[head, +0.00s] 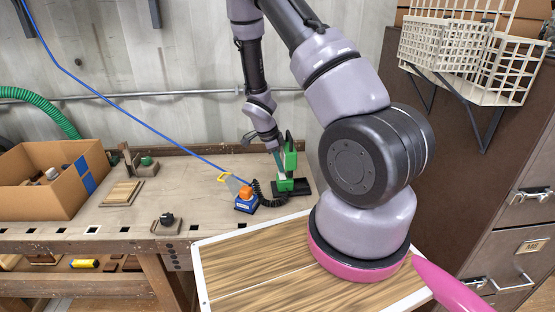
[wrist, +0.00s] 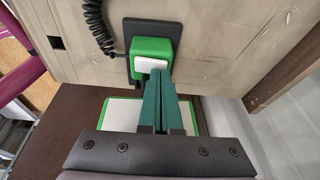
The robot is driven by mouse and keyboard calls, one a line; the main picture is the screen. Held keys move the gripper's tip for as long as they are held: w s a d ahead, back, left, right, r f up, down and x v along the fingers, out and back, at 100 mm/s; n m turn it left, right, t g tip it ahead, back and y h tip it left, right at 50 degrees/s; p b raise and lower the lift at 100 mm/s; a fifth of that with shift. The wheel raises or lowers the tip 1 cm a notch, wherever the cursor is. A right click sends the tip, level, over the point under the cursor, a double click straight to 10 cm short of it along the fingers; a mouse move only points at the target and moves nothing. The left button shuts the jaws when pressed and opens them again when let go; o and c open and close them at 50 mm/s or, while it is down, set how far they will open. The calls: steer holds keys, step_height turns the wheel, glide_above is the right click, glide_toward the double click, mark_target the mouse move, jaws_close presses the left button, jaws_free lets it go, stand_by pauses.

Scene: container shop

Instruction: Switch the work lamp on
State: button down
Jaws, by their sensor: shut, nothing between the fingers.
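The work lamp is green and stands on a black base plate on the workbench, in the middle of the head view (head: 285,185). In the wrist view its green box (wrist: 141,47) carries a white rocker switch (wrist: 149,64). A pale panel with a green edge (wrist: 121,116), probably the lamp head, lies partly behind my fingers. I cannot tell whether it is lit. My gripper (wrist: 160,73) is shut and empty. Its teal fingertips are at the switch's edge; I cannot tell whether they touch it. In the head view the gripper (head: 278,174) is close beside the lamp.
A blue block with an orange top (head: 246,201) stands left of the lamp, by a black coiled cord (wrist: 98,25). A cardboard box (head: 40,195) and small wooden fixtures (head: 122,192) are farther left on the bench. A filing cabinet (head: 515,190) stands at the right.

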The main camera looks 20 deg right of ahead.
stand_by(0.3)
steer(key=shift+w+d+f+g, duration=0.2)
steer(key=shift+f+g, duration=0.1)
steer(key=shift+g, duration=0.1)
steer(key=shift+a, duration=0.15)
steer(key=shift+s, duration=0.25)
steer(key=shift+s+a+r, duration=0.15)
steer(key=shift+s+r, duration=0.1)
steer(key=shift+s, duration=0.3)
